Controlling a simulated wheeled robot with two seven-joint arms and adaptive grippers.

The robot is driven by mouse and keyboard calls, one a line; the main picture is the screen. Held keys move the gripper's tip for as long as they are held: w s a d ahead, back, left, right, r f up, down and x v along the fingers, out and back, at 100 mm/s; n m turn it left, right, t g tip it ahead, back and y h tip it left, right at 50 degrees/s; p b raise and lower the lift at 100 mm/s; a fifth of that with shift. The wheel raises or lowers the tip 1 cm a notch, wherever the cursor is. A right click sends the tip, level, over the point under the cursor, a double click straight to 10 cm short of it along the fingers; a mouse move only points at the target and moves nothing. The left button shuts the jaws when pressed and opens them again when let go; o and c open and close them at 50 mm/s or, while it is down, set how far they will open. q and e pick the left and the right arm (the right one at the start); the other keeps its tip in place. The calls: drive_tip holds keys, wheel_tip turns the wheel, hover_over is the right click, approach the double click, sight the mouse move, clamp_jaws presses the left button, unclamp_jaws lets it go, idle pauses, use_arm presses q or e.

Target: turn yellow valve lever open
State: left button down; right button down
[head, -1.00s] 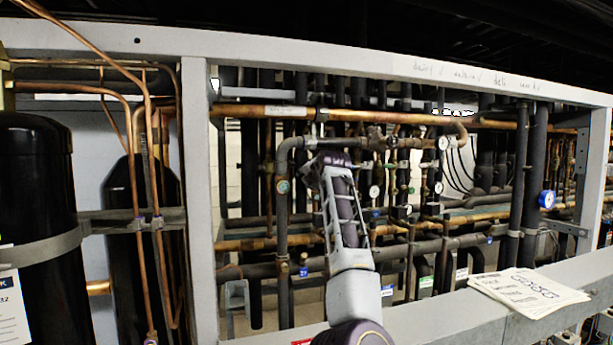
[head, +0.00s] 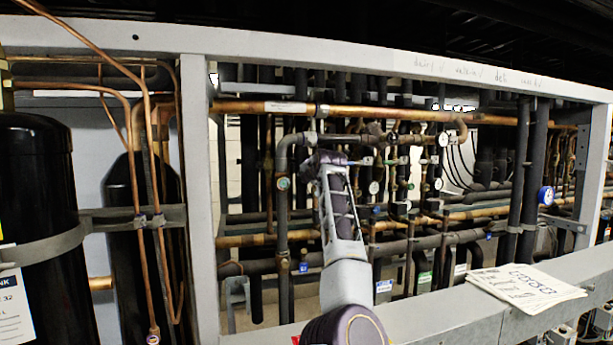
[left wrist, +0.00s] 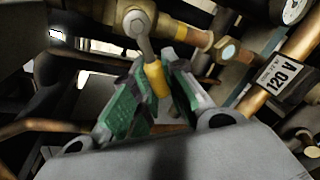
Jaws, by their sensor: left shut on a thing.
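The yellow valve lever (left wrist: 157,79) shows in the left wrist view, its grey metal stem running up to a round pivot on the brass valve body (left wrist: 175,30). My left gripper (left wrist: 155,88) has its green-padded fingers shut on the yellow sleeve of the lever. In the head view my left arm reaches up from the bottom into the rack; its wrist end (head: 325,160) is in front of the pipes. The fingers and lever are hidden behind the wrist there. My right gripper is in neither view.
Copper and black pipes, valves and gauges crowd the rack around my left arm. The rack's grey front beam (head: 420,320) holds some papers (head: 525,287).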

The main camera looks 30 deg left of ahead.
use_arm(q)
drive_tip(key=shift+w+f+n, duration=0.1)
drive_tip(key=shift+f+n, duration=0.1)
drive_tip(key=shift+n, duration=0.1)
drive_tip(key=shift+w+d+f+n+t+h, duration=0.3)
drive_tip(key=shift+d+f+n+h, duration=0.1)
drive_tip(key=shift+n, duration=0.5)
drive_tip(key=shift+w+d+f+n+t, duration=0.25)
drive_tip(key=shift+w+n+t, duration=0.1)
drive_tip(key=shift+n, duration=0.45)
drive_tip(key=shift+w+d+f+n+t, duration=0.2)
drive_tip(key=shift+w+d+n+t, duration=0.1)
drive_tip(key=shift+n, duration=0.5)
drive_tip(key=c, duration=1.4)
unclamp_jaws()
drive_tip(key=shift+c, duration=0.2)
drive_tip(key=shift+s+d, duration=0.1)
drive_tip(key=shift+s, duration=0.05)
drive_tip(key=v, duration=1.1)
drive_tip(key=shift+s+r, duration=0.25)
